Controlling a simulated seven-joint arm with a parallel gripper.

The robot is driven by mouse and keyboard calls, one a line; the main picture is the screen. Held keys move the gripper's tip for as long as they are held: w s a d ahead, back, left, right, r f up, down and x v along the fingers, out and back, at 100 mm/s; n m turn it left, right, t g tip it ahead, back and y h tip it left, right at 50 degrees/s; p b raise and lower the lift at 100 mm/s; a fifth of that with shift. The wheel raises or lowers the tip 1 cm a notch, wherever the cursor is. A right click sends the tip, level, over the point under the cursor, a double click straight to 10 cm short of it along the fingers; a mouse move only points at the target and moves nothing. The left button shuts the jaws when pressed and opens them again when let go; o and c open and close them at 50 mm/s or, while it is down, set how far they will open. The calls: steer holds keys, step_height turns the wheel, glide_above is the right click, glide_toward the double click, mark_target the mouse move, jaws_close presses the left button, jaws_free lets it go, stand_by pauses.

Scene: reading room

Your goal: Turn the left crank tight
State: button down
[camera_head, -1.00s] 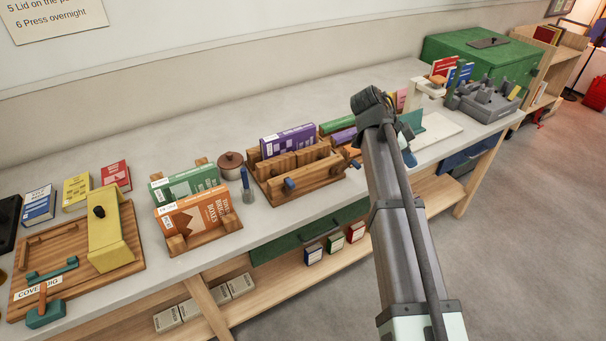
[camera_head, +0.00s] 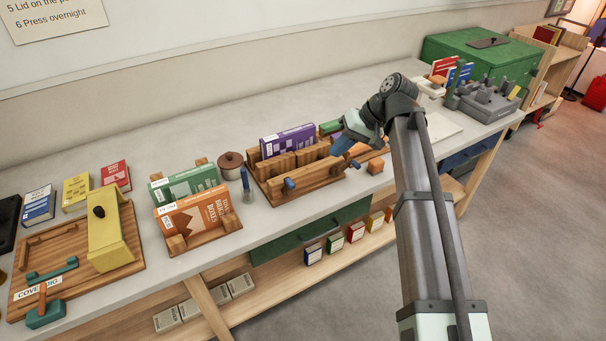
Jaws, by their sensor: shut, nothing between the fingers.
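A wooden press (camera_head: 306,186) stands in the middle of the bench with a purple book (camera_head: 287,140) upright in it. The left crank (camera_head: 290,185), a small blue knob, sticks out of the press's front near its left end. Another small blue knob (camera_head: 356,164) shows at the right end.
Orange and green books (camera_head: 192,213) stand in a wooden holder left of the press, with a brown lidded pot (camera_head: 231,165) behind. A yellow-clamped wooden jig (camera_head: 122,235) is at far left.

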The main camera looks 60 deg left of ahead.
steer(key=s+a+f+n, duration=0.3)
steer(key=s+f+n, duration=0.1)
steer(key=s+f, duration=0.4)
steer(key=shift+s+a+f+n, duration=0.2)
steer(key=shift+s+a+n, duration=0.15)
steer(key=shift+a+n, duration=0.05)
stand_by(0.5)
